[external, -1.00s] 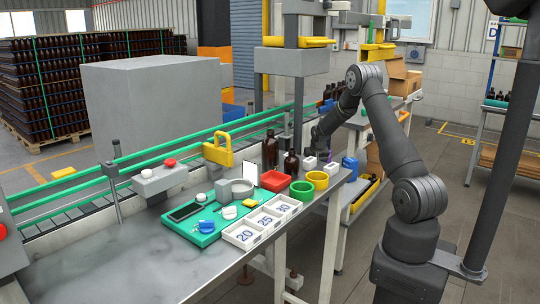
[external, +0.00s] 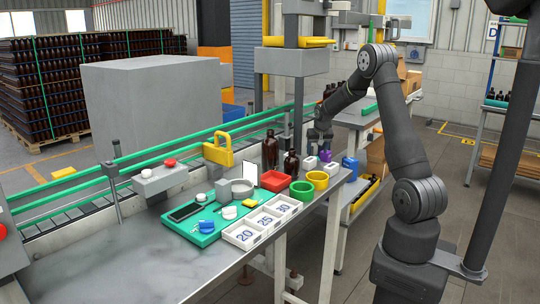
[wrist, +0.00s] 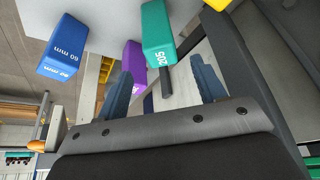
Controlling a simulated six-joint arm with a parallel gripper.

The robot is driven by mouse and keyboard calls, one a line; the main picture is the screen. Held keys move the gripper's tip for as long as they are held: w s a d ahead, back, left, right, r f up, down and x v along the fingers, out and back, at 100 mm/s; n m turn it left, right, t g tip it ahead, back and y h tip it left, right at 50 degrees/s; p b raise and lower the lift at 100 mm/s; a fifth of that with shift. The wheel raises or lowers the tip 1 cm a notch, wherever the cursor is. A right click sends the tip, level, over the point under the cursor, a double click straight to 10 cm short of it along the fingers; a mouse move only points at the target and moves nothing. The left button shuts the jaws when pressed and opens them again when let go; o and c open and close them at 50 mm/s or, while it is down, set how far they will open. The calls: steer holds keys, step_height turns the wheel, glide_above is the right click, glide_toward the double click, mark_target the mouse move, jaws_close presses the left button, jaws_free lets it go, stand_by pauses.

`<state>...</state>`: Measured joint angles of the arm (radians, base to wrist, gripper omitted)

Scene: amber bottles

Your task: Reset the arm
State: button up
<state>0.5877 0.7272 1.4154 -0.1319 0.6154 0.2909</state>
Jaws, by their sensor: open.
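My gripper (external: 318,146) hangs above the far right end of the bench in the external view, behind the amber bottles and small blocks. In the wrist view its two dark fingers (wrist: 162,86) stand well apart with nothing held between them. A blue block (wrist: 64,45) marked 60 mm, a purple block (wrist: 132,68) and a green block (wrist: 158,40) lie beyond the fingertips. The blue block (external: 350,164) and purple block (external: 325,155) also show in the external view. I cannot tell the exact gap between the fingers and the blocks.
A conveyor (external: 75,203) runs behind.

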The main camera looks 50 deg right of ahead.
steer(key=shift+s+a+r, duration=0.2)
steer(key=shift+r, duration=0.3)
steer(key=x, duration=1.2)
steer(key=shift+s+r, duration=0.2)
steer(key=shift+r, duration=1)
